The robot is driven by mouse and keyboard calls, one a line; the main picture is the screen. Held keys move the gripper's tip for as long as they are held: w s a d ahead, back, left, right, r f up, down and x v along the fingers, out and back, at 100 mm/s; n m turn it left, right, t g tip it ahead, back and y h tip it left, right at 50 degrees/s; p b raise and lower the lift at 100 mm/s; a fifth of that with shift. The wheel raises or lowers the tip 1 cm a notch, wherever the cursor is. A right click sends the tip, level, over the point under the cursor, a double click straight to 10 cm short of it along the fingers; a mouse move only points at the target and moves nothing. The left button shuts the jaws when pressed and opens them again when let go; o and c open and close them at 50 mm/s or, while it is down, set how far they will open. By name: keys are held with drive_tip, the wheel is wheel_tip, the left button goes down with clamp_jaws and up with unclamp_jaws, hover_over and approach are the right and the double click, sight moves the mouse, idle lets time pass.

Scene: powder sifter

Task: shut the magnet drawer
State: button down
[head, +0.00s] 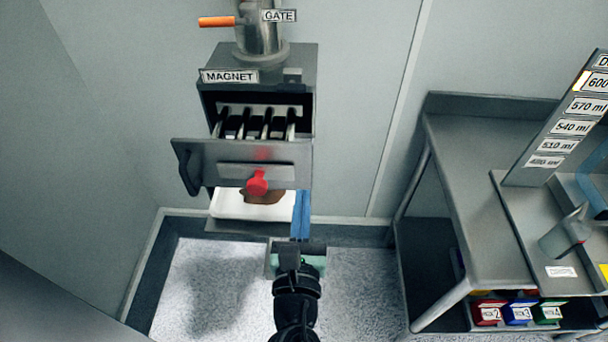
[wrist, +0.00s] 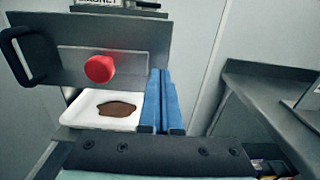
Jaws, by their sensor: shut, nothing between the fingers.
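The magnet drawer (head: 236,153) is pulled out of the grey housing labelled MAGNET (head: 304,84), with several metal bars showing behind its front. Its front plate also shows in the wrist view (wrist: 58,45). The plate has a black handle (head: 188,172) at the left and a red knob (head: 257,184) at the middle. My gripper (head: 301,214) is shut and empty, its blue fingers upright just below and in front of the plate's right end. In the wrist view the fingers (wrist: 163,100) stand right of the red knob. I cannot tell whether they touch the plate.
Below the drawer is a white tray (head: 228,207) with brown powder. An orange lever (head: 217,21) sits above, beside the GATE label. At the right stand a grey bench (head: 465,200), a volume scale and a tilted cup (head: 566,232). Floor between is clear.

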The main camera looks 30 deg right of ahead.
sight(305, 169)
drive_tip(key=shift+x, duration=2.4)
